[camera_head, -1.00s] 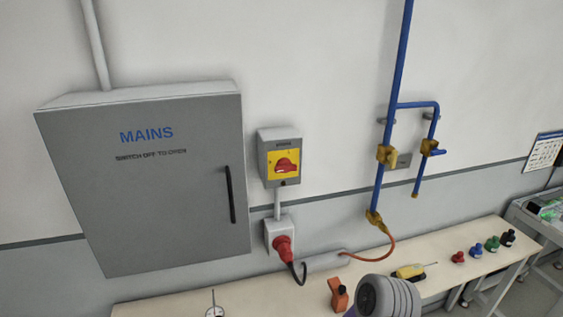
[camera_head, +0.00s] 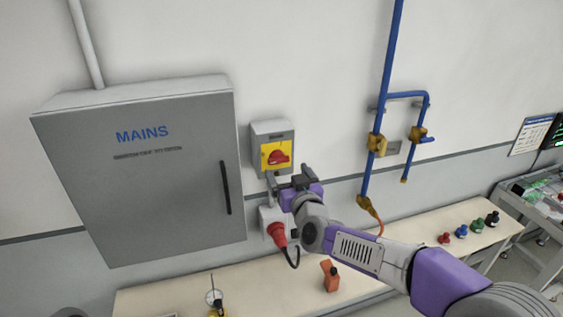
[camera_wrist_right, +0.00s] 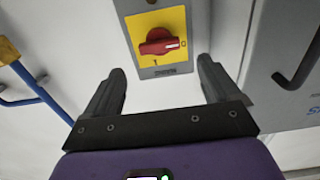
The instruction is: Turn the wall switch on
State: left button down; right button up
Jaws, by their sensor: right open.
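The wall switch (camera_head: 273,148) is a grey box with a yellow plate and a red rotary knob (camera_head: 278,157), mounted right of the mains cabinet. My right gripper (camera_head: 289,178) is just below the switch in the head view, open and empty. In the wrist view its two fingers (camera_wrist_right: 160,85) stand apart, with the knob beyond the gap between them, not touching. My left gripper is not in view.
The grey MAINS cabinet (camera_head: 140,175) stands out from the wall to the left. A red plug (camera_head: 278,233) sits in a socket below the switch. Blue pipes (camera_head: 387,90) with brass valves are to the right. A bench (camera_head: 390,235) holds small items below.

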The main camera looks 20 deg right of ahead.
aim_at(281, 161)
jog(key=w+p, duration=0.1)
jog(key=w, duration=0.5)
jog(key=shift+a+f, duration=0.1)
jog(key=c, duration=1.1)
jog(key=shift+o, duration=0.2)
jog(key=shift+f+m+b, duration=0.15)
jog(key=shift+m+b, duration=1.75)
jog(key=shift+b, duration=0.05)
jog(key=m+b, duration=0.3)
jog(key=m, duration=0.1)
jog(key=shift+m, duration=0.3)
jog(key=m+b, duration=0.2)
jog(key=m, duration=0.3)
jog(key=shift+d+b, duration=0.2)
jog(key=shift+b, duration=0.15)
jog(key=shift+m+b, duration=0.75)
jog(key=shift+m, duration=1.55)
